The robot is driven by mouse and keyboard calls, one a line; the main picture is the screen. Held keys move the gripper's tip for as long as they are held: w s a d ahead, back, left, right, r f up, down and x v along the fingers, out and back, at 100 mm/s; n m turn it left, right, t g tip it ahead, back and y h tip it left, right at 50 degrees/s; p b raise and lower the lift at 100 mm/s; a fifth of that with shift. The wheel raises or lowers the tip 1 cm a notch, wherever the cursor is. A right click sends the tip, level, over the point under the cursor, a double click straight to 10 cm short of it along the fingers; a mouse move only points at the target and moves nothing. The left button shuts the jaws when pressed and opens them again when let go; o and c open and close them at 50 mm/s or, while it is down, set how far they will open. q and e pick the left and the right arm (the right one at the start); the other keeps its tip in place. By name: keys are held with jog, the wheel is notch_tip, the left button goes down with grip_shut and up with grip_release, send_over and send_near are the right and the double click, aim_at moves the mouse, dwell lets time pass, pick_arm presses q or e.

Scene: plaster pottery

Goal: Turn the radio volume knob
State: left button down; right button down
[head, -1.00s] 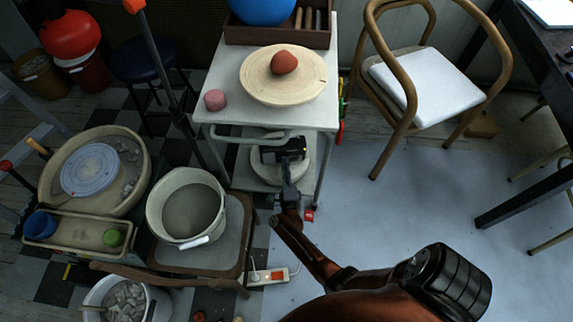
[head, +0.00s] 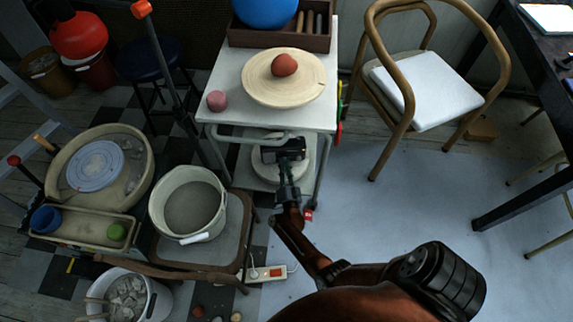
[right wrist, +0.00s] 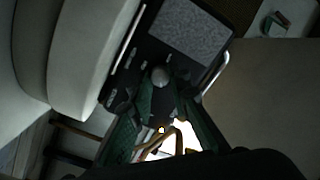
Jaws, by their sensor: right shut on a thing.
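The radio (head: 291,146) is a small black box on the lower shelf of the white cart, partly hidden by my right gripper in the head view. The right wrist view shows its dark face with a grey speaker panel (right wrist: 185,35). The rounded grey volume knob (right wrist: 160,75) sits between the tips of the dark green fingers. My right gripper (right wrist: 165,88) is shut on the knob; it also shows in the head view (head: 286,168), reaching in from below. The knob is too small to make out in the head view. My left gripper is not in view.
A large pale round object (right wrist: 85,60) is close beside the radio. A bucket (head: 165,185) stands left; a wooden chair (head: 400,110) stands right. Open floor lies at right.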

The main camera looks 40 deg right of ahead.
jog(key=shift+w+a+n, duration=0.1)
jog(key=shift+a+n, duration=0.1)
jog(key=shift+n, duration=0.8)
jog(key=n, duration=0.2)
jog(key=shift+n+y+p, duration=0.3)
jog(key=shift+n+p, duration=0.1)
jog(key=n, duration=0.2)
jog(key=shift+n, duration=0.4)
jog(key=shift+n+p, duration=0.4)
jog(key=shift+n, duration=0.8)
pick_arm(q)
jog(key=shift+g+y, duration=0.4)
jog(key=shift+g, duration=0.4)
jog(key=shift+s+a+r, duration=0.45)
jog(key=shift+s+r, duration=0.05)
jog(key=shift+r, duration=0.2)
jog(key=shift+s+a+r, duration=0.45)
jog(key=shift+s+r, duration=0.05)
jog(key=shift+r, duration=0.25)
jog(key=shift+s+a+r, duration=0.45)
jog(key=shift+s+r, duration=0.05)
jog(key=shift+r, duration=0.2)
pick_arm(e)
jog(key=shift+d+n, duration=0.1)
jog(key=shift+n, duration=1)
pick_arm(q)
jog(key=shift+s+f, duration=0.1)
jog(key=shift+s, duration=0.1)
